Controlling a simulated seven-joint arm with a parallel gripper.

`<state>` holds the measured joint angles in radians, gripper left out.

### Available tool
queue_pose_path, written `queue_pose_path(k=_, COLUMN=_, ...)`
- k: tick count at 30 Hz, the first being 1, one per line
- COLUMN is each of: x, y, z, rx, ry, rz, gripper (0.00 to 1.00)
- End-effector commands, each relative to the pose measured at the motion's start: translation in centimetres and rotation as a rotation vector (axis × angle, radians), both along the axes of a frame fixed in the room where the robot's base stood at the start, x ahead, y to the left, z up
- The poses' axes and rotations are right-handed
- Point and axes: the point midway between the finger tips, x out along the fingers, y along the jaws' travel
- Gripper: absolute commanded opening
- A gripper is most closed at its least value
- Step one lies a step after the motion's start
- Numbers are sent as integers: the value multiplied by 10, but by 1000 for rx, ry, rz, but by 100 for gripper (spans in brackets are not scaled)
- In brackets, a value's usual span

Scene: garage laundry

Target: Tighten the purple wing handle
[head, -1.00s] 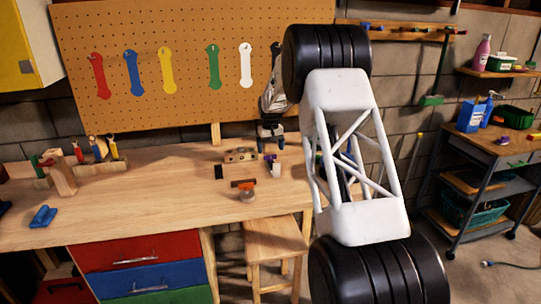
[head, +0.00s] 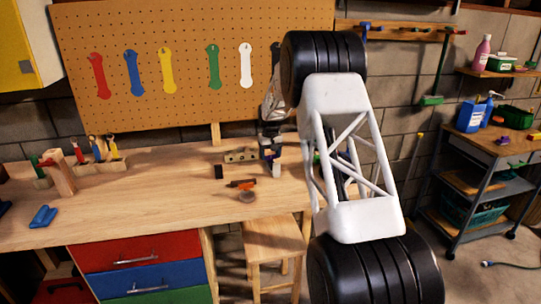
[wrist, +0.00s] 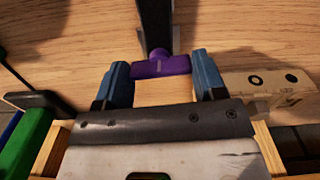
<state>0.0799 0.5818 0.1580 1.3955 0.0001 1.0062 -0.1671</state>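The purple wing handle (wrist: 162,65) lies crosswise in the wrist view, at the end of a dark upright bar. My gripper (wrist: 162,72) has its two blue fingers wide apart, one at each end of the handle. Whether the fingertips touch the handle cannot be told. In the head view my gripper (head: 271,160) is low over the workbench near its back right, and it mostly hides the handle.
The wooden workbench (head: 150,205) has a light block with holes (head: 240,156) left of my gripper. An orange-brown part (head: 242,183) lies in front. A pale block (wrist: 270,88) stands close to the right finger. A stool (head: 275,240) stands below.

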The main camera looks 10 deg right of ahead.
Motion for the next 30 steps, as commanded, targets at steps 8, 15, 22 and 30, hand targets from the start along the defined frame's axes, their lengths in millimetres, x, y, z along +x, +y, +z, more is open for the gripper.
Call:
queue_pose_path(k=8, x=0, y=-1, z=0, rx=0, ry=0, rz=-14, gripper=40)
queue_pose_path(k=15, x=0, y=0, z=0, rx=0, ry=0, rz=-91, gripper=40)
queue_pose_path(k=22, x=0, y=0, z=0, rx=0, ry=0, rz=-237, gripper=40)
queue_pose_path(k=30, x=0, y=0, z=1, rx=0, ry=0, rz=-442, gripper=40)
